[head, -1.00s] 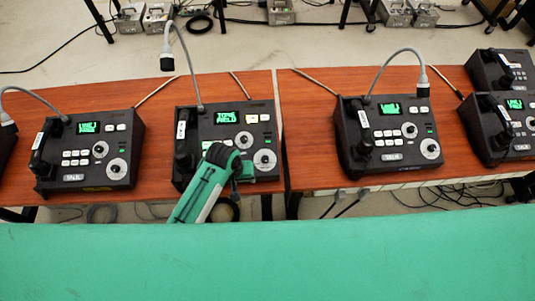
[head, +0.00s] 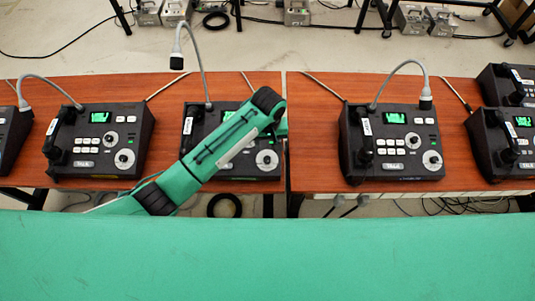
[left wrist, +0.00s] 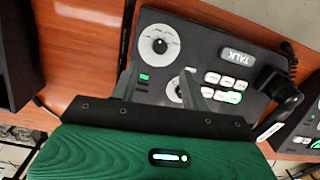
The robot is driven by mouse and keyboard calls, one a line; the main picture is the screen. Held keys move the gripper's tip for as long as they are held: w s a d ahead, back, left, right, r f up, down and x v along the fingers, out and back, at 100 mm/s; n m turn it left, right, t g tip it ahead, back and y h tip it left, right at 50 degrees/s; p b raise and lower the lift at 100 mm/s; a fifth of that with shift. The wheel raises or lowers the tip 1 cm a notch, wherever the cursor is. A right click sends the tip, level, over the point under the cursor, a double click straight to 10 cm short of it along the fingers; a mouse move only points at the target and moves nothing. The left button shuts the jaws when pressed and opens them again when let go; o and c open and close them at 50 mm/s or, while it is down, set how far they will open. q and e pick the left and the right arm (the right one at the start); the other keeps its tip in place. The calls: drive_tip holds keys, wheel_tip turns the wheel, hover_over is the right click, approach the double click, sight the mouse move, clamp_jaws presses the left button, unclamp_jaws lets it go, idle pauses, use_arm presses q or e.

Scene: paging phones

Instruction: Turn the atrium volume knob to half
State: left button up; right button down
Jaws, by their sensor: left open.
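The console under my left arm (head: 210,165) is a dark paging phone with a handset, keys, a green screen and two round pale knobs. Its large lower knob (head: 266,160) shows in the head view; my arm covers much of the console, including most of its screen. In the left wrist view, the console appears turned around, with the large knob (left wrist: 160,46) ahead of the fingers and a smaller knob (left wrist: 175,90) partly hidden between them. My left gripper (left wrist: 160,72) is open and empty above the console. I cannot read which zone either knob belongs to.
A similar console (head: 100,140) stands to the left, another (head: 392,140) to the right, and more at the edges. Gooseneck microphones (head: 178,60) rise behind them. A gap separates the two wooden desks (head: 310,100). A green surface (head: 270,255) fills the foreground.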

sight(267, 158)
use_arm(q)
wheel_tip(267, 158, down, 9)
drive_tip(key=shift+f+p, duration=0.15)
drive_tip(key=shift+p, duration=0.7)
drive_tip(key=c, duration=0.8)
drive_tip(key=shift+c, duration=1)
